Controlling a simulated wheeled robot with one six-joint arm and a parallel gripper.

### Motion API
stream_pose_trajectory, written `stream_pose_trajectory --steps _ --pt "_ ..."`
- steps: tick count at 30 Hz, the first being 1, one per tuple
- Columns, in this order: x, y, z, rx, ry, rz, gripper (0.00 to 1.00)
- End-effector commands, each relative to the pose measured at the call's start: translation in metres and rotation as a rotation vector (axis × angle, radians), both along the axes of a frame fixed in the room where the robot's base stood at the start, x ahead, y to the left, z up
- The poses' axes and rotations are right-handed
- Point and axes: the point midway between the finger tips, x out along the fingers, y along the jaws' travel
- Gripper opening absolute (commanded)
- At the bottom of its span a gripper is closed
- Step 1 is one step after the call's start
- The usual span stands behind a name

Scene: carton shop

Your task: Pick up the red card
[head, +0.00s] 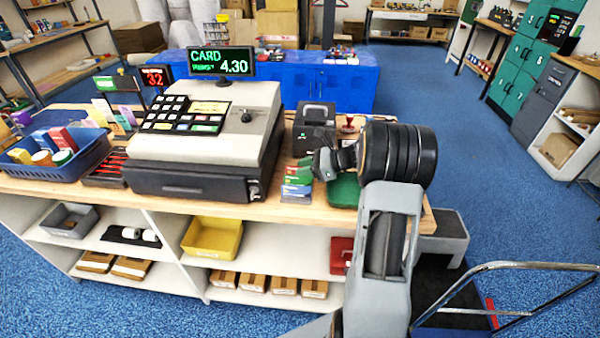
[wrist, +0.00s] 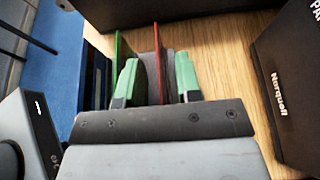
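The red card (wrist: 157,50) stands on edge in a dark card holder (wrist: 168,62), seen edge-on in the wrist view. In the head view the red card (head: 298,180) shows among the coloured cards beside the till. My gripper (wrist: 158,82) is open, with one green-tipped finger on each side of the red card and a gap showing on both sides. In the head view my gripper (head: 318,168) is down at the cards, its fingers partly hidden. A green card (wrist: 118,48) stands left of the left finger.
A blue card (wrist: 92,78) stands farther left. The till (head: 215,130) is left of my gripper. A black card terminal or printer (head: 314,115) stands behind, and a green mat (head: 344,190) lies to the right. Bare counter shows between the cards and a black box (wrist: 290,90).

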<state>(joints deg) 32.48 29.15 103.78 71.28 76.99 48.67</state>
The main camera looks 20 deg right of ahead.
Motion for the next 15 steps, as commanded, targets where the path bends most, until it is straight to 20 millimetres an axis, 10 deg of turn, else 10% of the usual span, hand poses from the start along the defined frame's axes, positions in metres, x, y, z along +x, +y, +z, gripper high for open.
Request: stream_pose_trajectory --steps 15 --pt "0.0033 0.0062 -0.0029 0.0 0.0 0.001 0.18"
